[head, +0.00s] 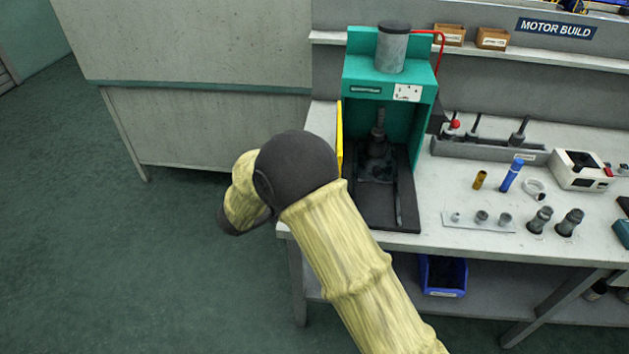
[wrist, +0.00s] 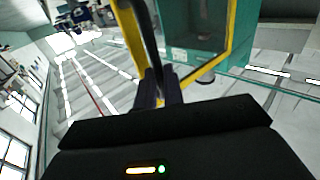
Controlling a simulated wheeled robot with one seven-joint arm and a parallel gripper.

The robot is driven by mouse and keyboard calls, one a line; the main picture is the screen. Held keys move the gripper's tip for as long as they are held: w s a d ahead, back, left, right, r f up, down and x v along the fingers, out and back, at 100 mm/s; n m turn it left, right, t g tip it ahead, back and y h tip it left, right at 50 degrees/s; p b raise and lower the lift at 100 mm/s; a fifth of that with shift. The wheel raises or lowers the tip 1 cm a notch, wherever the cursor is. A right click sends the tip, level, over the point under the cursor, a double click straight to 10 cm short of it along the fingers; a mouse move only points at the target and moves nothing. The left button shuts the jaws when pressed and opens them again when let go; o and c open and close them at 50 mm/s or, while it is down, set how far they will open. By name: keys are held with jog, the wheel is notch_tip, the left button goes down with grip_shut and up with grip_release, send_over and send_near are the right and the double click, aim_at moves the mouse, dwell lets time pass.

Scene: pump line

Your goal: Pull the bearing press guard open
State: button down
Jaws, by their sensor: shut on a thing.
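The bearing press (head: 362,80) is a teal frame with a grey cylinder on top and a dark base, on the bench. Its guard (head: 340,138) shows in the head view as a thin yellow strip, nearly edge-on, at the press's left side. The press front is uncovered. In the wrist view the guard's yellow frame (wrist: 133,38) surrounds a see-through pane, with the teal press body (wrist: 188,28) beyond. My gripper (wrist: 158,85) is shut on the guard's dark handle (wrist: 152,38). My arm hides the gripper and handle in the head view.
A blue bin (head: 443,275) sits below. A grey partition (head: 200,120) stands behind left. The left floor is clear.

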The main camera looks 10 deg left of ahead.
jog(key=shift+w+r, duration=0.15)
jog(key=shift+w, duration=0.15)
jog(key=c, duration=1.7)
grip_release()
jog(key=shift+w, duration=0.15)
jog(key=shift+o, duration=1)
jog(key=shift+w+f, duration=0.25)
jog(key=b+v, duration=0.1)
jog(key=v, duration=1.7)
jog(key=shift+s+b, duration=0.15)
jog(key=shift+b, duration=0.15)
